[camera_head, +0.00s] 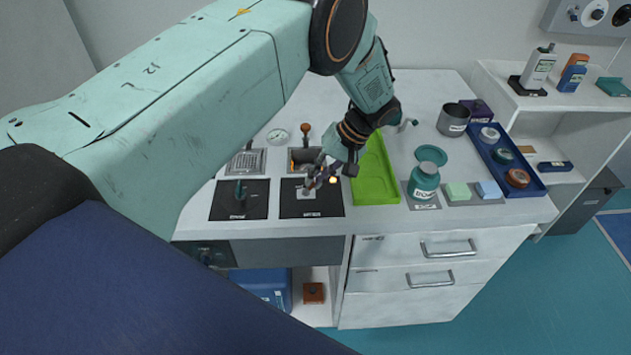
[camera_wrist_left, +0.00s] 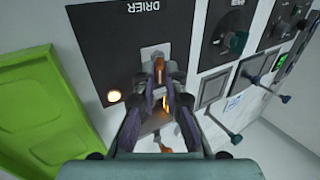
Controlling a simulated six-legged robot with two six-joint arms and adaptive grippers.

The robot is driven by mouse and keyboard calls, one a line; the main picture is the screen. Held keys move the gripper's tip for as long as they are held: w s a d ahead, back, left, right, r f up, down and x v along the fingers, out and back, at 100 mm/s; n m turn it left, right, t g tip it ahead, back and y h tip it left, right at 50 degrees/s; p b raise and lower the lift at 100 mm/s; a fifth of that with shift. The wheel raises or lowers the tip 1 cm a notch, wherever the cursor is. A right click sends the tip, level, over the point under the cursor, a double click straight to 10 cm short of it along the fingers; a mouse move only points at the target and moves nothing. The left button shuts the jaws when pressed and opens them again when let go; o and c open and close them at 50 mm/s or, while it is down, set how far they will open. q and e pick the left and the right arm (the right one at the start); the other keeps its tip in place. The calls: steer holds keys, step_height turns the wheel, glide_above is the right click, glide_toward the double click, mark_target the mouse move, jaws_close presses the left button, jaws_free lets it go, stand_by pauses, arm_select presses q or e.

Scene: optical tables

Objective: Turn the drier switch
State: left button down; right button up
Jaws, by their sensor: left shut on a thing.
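The drier panel (camera_head: 330,208) is a black plate on the worktop, and in the wrist view its plate (camera_wrist_left: 95,45) carries the word DRIER upside down. The drier switch (camera_wrist_left: 160,68) is a small orange-brown lever on a pale base. My left gripper (camera_head: 318,180) is over the panel; in the wrist view its purple-grey fingers (camera_wrist_left: 159,88) are shut on the switch, hiding part of it. A round indicator light (camera_wrist_left: 114,96) beside the switch glows. My right gripper is not in view.
A green tray (camera_head: 375,185) lies right of the panel. Another black panel (camera_head: 226,204) with a dark knob is left of it. A teal jar (camera_head: 423,182), a dark cup (camera_head: 453,120) and a blue tray (camera_head: 520,178) stand further right. Drawers are below.

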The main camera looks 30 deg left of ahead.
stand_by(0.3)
arm_select(q)
steer(key=c, duration=1.4)
jaws_free()
steer(key=shift+r, duration=0.1)
steer(key=v, duration=1.1)
steer(key=shift+w+d+r, duration=0.25)
steer(key=shift+w, duration=0.05)
steer(key=shift+s, duration=0.1)
